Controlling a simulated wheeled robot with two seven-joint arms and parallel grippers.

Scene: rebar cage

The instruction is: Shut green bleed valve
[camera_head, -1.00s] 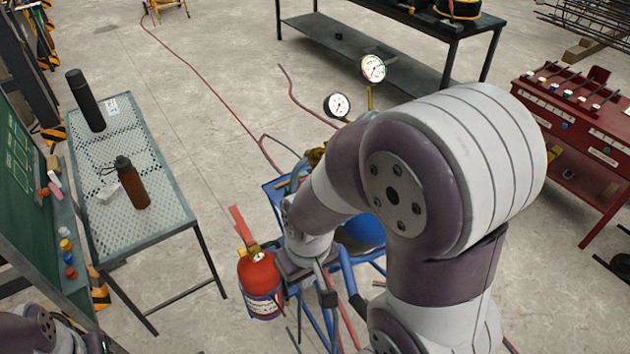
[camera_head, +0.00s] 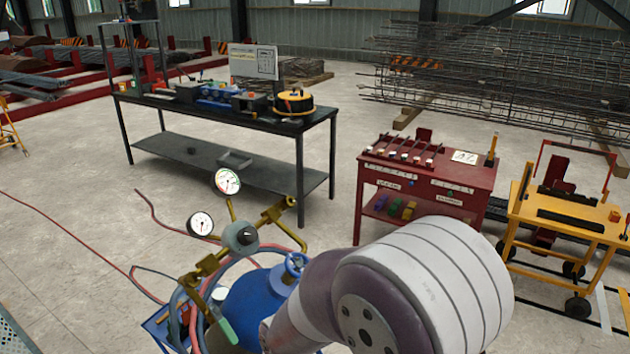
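A blue gas cylinder (camera_head: 258,308) stands low in the picture with a brass regulator manifold (camera_head: 205,268) above it. A green lever-like handle (camera_head: 228,331) hangs at the manifold's lower end, near the bottom edge. Whether it stands open or shut is not clear. Two round gauges, an upper one (camera_head: 228,181) and a lower left one (camera_head: 201,223), sit on the manifold with a grey knob (camera_head: 240,236) between its arms. My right arm fills the lower middle and covers part of the cylinder. Neither of my grippers is in view.
A black workbench (camera_head: 240,120) with tools stands behind the cylinder. A red tool cabinet (camera_head: 428,170) and a yellow cart (camera_head: 560,215) stand to the right. Red hoses (camera_head: 75,245) lie on the floor at left. Open floor lies between cylinder and bench.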

